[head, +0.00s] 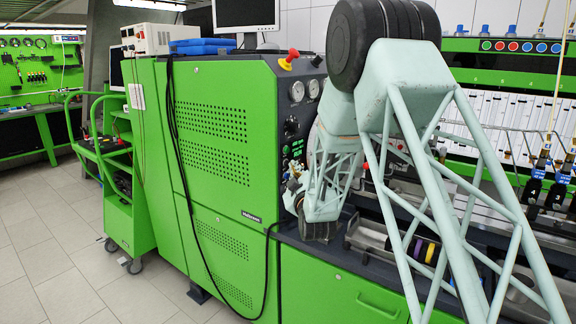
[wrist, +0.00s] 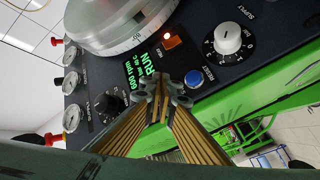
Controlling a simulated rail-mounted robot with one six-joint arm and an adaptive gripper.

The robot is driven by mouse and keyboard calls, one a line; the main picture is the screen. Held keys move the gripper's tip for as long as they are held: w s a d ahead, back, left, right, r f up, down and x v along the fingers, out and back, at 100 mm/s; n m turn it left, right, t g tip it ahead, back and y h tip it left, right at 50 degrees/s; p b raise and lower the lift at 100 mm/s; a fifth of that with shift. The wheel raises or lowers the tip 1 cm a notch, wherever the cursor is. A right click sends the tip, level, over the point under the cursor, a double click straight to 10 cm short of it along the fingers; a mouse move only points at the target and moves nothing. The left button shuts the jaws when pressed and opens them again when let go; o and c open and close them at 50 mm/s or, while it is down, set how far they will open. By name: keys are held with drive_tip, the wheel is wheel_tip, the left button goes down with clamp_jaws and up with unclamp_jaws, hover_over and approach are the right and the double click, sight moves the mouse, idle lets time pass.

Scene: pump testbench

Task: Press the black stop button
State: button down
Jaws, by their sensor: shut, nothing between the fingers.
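My gripper (wrist: 162,88) is shut and empty, its fingertips close over the dark control panel (wrist: 140,118) in the wrist view. In the head view my gripper (head: 294,190) is at the panel on the right side of the green cabinet (head: 222,120), partly hidden by my arm. I cannot make out the black stop button; my fingers cover part of the panel between the display and the blue RESET button. The green-lit display (wrist: 143,68) reads RUN and 600 rpm. The blue RESET button (wrist: 193,78) is just right of the fingertips. Contact cannot be told.
A black knob (wrist: 110,103) sits left of the fingers. A lit orange switch (wrist: 173,39) and a white dial (wrist: 228,38) are above. A red mushroom button (head: 290,57) is on the cabinet top.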

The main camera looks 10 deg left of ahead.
drive_tip(key=shift+w+a, duration=0.2)
drive_tip(key=shift+a, duration=0.25)
idle(0.9)
drive_tip(key=shift+d+b, duration=0.15)
drive_tip(key=shift+b, duration=0.2)
drive_tip(key=shift+s+d+b, duration=0.3)
drive_tip(key=shift+s+d, duration=0.1)
drive_tip(key=shift+d, duration=0.25)
drive_tip(key=shift+s+d, duration=0.1)
drive_tip(key=shift+d, duration=0.05)
drive_tip(key=shift+s+d, duration=0.35)
drive_tip(key=shift+d, duration=0.35)
drive_tip(key=shift+s+d, duration=0.4)
drive_tip(key=shift+d, duration=0.3)
drive_tip(key=shift+s+d, duration=0.35)
drive_tip(key=shift+d, duration=0.35)
drive_tip(key=shift+r, duration=0.1)
